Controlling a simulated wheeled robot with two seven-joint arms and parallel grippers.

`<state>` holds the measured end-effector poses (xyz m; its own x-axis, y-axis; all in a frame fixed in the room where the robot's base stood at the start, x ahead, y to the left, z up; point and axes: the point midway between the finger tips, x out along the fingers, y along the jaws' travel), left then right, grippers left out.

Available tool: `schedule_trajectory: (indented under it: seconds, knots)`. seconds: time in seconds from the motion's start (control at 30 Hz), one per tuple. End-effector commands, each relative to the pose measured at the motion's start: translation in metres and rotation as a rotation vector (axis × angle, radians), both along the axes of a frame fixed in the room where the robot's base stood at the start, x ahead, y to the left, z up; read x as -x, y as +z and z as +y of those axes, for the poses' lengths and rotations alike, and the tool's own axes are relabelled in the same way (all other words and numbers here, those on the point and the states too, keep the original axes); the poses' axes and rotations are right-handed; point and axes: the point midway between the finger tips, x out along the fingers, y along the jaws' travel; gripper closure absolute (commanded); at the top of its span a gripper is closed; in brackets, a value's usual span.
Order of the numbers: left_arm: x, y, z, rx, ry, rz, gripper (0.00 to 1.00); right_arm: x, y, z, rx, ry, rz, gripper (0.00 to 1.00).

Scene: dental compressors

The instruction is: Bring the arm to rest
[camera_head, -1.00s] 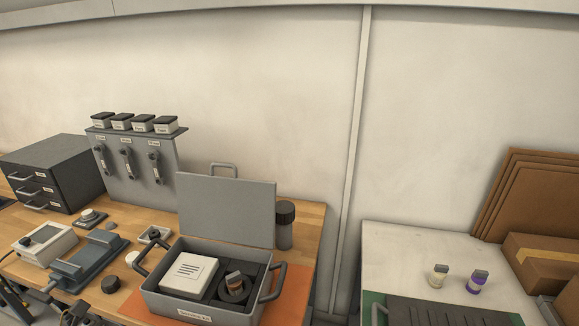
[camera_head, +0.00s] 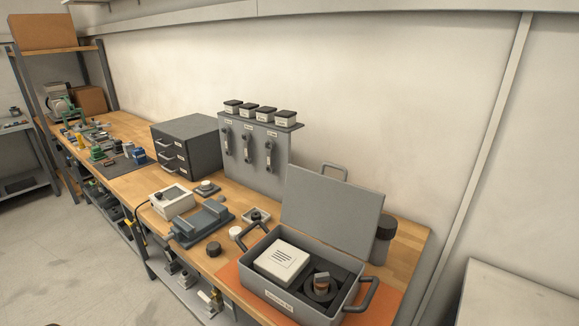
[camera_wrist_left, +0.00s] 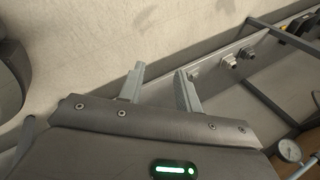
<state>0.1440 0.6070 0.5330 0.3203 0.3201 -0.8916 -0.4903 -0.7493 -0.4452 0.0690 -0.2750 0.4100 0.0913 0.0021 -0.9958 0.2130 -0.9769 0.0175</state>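My left gripper (camera_wrist_left: 160,86) shows in the left wrist view with its two grey fingers apart and nothing between them. Beyond its fingertips are the pale floor and a grey metal shelf (camera_wrist_left: 225,75) carrying a few small metal fittings. In the head view neither gripper can be made out. My right gripper is in no current view.
A wooden workbench (camera_head: 120,180) runs along the wall. It holds an open grey case (camera_head: 330,215) on an orange mat (camera_head: 232,275), a drawer unit (camera_head: 185,145) and small devices. A white table (camera_head: 510,295) stands at right. The floor (camera_head: 60,250) at left is clear.

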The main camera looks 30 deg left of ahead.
Motion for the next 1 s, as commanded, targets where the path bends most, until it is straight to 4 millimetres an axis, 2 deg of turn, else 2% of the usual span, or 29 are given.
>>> schedule_trajectory:
  seconds: [0.03, 0.1, 0.17, 0.23, 0.33, 0.4, 0.5, 0.6, 0.67, 1.0]
  knots:
    - [0.025, -0.026, -0.03, 0.049, 0.084, 0.031, 0.66, 0.0, 0.0, 0.0, 0.0, 0.0, 0.0, 0.64]
    - [0.054, -0.054, -0.07, 0.107, 0.178, 0.075, 0.66, 0.0, 0.0, 0.001, -0.001, 0.0, -0.001, 0.64]
    - [0.075, -0.075, -0.11, 0.154, 0.237, 0.114, 0.66, 0.0, 0.0, 0.001, -0.001, 0.0, -0.001, 0.64]
    - [0.094, -0.094, -0.158, 0.207, 0.281, 0.156, 0.66, 0.0, 0.0, 0.002, -0.002, -0.001, -0.001, 0.64]
    - [0.106, -0.112, -0.224, 0.281, 0.326, 0.193, 0.66, 0.0, 0.0, 0.002, -0.003, -0.001, -0.001, 0.64]
    - [0.105, -0.119, -0.264, 0.324, 0.345, 0.202, 0.66, 0.0, 0.0, 0.003, -0.003, -0.001, -0.001, 0.64]
    - [0.094, -0.122, -0.304, 0.373, 0.358, 0.195, 0.66, 0.0, 0.0, 0.002, -0.003, -0.001, -0.001, 0.64]
    - [0.084, -0.123, -0.326, 0.403, 0.361, 0.185, 0.66, 0.0, 0.0, 0.002, -0.003, -0.001, -0.001, 0.64]
    - [0.08, -0.124, -0.333, 0.413, 0.362, 0.182, 0.66, 0.0, 0.0, 0.002, -0.002, -0.001, -0.002, 0.64]
    - [0.075, -0.124, -0.333, 0.413, 0.36, 0.176, 0.66, -0.001, 0.0, 0.002, -0.002, -0.001, -0.002, 0.64]
